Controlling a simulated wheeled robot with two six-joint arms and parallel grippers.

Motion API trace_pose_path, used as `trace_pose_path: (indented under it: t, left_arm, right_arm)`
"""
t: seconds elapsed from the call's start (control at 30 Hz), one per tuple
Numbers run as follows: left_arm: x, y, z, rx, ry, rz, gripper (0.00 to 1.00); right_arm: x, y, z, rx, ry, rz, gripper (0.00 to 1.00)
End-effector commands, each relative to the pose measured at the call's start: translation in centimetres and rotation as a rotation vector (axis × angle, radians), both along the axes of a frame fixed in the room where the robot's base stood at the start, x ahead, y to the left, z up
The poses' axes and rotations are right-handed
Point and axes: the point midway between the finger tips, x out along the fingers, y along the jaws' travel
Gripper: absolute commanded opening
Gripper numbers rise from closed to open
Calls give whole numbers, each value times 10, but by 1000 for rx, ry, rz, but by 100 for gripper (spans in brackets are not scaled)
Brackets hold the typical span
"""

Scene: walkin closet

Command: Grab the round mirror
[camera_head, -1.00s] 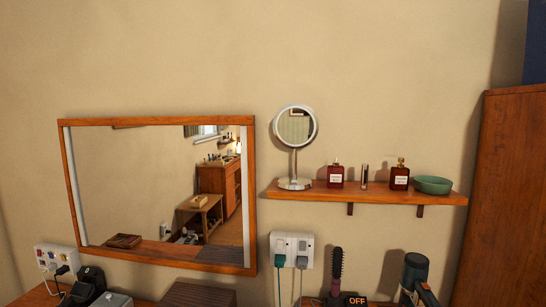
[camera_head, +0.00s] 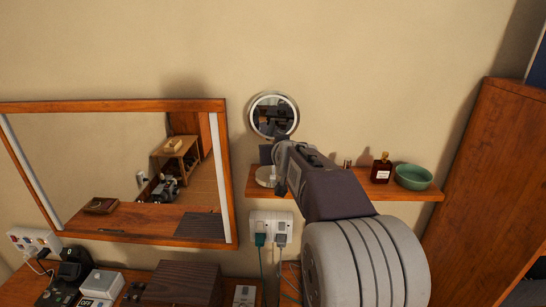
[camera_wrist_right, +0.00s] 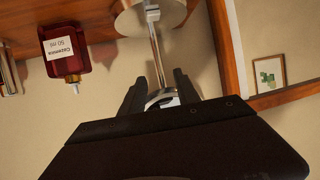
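The round mirror (camera_head: 273,115) stands upright on a wooden wall shelf (camera_head: 425,194), a round head on a thin stem with a round metal base (camera_head: 266,177). My right gripper (camera_head: 279,167) reaches in at stem height, just below the mirror head, and hides part of the stem. In the right wrist view, which is upside down, the gripper's dark fingers (camera_wrist_right: 158,80) are apart, with the silver stem (camera_wrist_right: 157,62) between them. Gaps show on both sides of the stem. The base (camera_wrist_right: 150,18) is at the top of that view. My left gripper is not in view.
A red perfume bottle (camera_head: 381,170) and a green bowl (camera_head: 414,177) stand on the shelf to the right. Another red bottle (camera_wrist_right: 63,52) is close beside my right gripper. A large framed wall mirror (camera_head: 232,170) hangs left, and a wooden cabinet (camera_head: 495,170) stands right.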

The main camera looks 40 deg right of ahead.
Motion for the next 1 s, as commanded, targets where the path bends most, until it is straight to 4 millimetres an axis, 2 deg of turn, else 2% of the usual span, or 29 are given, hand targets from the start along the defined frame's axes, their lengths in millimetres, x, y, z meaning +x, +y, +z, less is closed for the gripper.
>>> trace_pose_path:
  t: [0.17, 0.4, 0.67, 0.8, 1.0]
  left_arm:
    - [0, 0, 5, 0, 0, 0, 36]
    - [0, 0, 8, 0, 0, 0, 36]
    - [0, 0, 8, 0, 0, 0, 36]
    - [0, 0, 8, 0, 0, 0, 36]
    - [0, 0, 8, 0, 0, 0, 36]
  right_arm:
    - [9, -4, -3, 2, 2, 1, 38]
    - [41, -22, -19, 2, 1, 1, 38]
    - [45, -24, -20, 1, 1, 1, 38]
    - [44, -24, -20, 1, 2, 1, 0]
    - [44, -24, -20, 1, 1, 1, 0]
